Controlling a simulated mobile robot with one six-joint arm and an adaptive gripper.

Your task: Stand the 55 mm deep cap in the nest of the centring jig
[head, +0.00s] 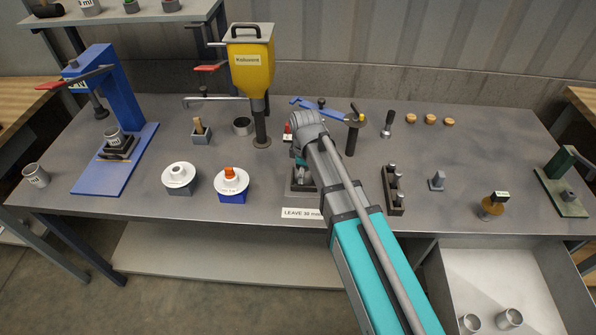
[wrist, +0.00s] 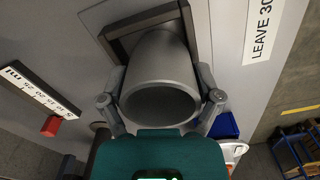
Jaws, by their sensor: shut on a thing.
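A grey, round, hollow cap (wrist: 160,75) is between the fingers of my gripper (wrist: 161,98) in the wrist view, its open mouth towards the camera. The fingers are shut on its sides. A dark square frame, which looks like the nest of the centring jig (wrist: 122,38), lies right behind the cap. I cannot tell whether the cap rests in it or is just above it. In the head view my arm covers most of the jig (head: 292,187) and of my gripper (head: 300,167). The cap's size cannot be read.
A "LEAVE 30" label (head: 302,213) lies at the bench's front edge. A white-topped blue block (head: 232,193) stands left of the jig, a dark peg rack (head: 394,198) to the right. A yellow-headed machine (head: 249,65) stands behind. A scale (wrist: 38,88) with a red marker is close to my gripper.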

